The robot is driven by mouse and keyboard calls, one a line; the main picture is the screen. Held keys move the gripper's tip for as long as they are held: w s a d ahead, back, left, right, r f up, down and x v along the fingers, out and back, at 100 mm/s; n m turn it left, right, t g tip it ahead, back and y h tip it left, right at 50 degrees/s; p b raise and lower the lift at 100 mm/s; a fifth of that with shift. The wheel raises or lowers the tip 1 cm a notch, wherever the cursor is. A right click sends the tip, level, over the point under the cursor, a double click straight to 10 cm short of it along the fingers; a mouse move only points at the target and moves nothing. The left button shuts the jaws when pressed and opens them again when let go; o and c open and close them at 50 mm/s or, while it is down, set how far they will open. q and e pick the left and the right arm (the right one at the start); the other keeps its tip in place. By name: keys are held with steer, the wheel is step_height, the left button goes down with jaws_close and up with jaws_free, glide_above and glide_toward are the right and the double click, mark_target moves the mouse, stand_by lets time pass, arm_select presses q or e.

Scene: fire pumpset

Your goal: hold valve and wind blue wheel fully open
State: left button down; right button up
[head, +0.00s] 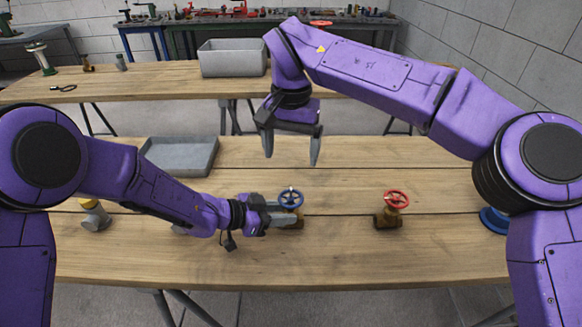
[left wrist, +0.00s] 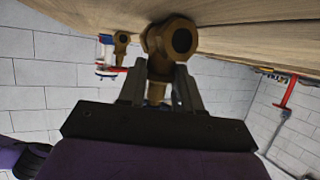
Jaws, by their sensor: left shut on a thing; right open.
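The valve with the blue wheel (head: 291,197) stands on the near table. Its brass body (head: 297,224) shows partly behind my left gripper (head: 284,212). My left gripper is shut on this valve's body, coming in from the left. In the left wrist view the brass valve body (left wrist: 172,40) sits between the fingers (left wrist: 158,92), its open pipe end facing the camera. The blue wheel is hidden there. My right gripper (head: 292,150) is open and empty, pointing down, above and behind the blue wheel, apart from it.
A brass valve with a red wheel (head: 396,199) stands to the right. A grey tray (head: 180,156) lies at the back left, and a grey fitting with a yellow top (head: 94,214) at the left. A blue round thing (head: 494,220) is at the right edge. Tabletop between the valves is clear.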

arm_select(q)
steer(key=c, duration=0.7)
jaws_free()
